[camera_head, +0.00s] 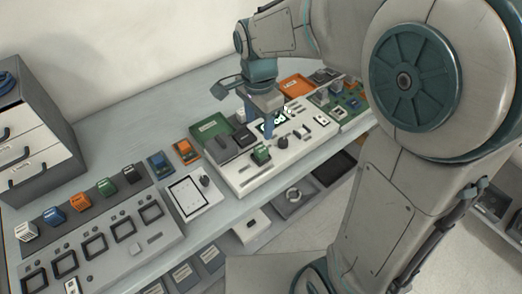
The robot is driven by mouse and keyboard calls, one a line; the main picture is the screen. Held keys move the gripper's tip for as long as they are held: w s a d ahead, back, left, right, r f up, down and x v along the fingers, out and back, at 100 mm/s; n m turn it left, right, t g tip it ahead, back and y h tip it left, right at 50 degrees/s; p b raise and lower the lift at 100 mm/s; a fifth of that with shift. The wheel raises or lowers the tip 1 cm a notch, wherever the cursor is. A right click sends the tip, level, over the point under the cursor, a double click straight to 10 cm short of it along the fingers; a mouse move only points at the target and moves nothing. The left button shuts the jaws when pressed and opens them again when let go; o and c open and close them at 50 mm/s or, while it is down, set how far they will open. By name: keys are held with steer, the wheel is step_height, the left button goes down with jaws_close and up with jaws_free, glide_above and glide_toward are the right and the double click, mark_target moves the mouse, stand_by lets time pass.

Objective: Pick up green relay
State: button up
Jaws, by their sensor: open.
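A small green relay (261,155) stands on the white panel (235,180) near the middle of the bench. Another green relay (105,188) sits in the dark row at the left, between an orange one and a black one. My gripper (268,135) points down over the white panel, a little behind and right of the middle green relay. It is open, with nothing seen between its fingers. The nearer finger hides the other, and the exact gap to the relay cannot be told.
A green tray (212,127) and dark blocks stand left of my gripper. An orange tray (296,88) and a green circuit board (352,104) lie beyond it. A drawer cabinet (36,150) stands at far left.

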mark_target(261, 148)
steer(key=f, duration=0.6)
steer(key=f+p, duration=0.1)
steer(key=f, duration=0.2)
steer(key=shift+d+f, duration=0.25)
steer(key=c, duration=1.1)
steer(key=shift+r, duration=0.1)
steer(key=shift+c, duration=0.2)
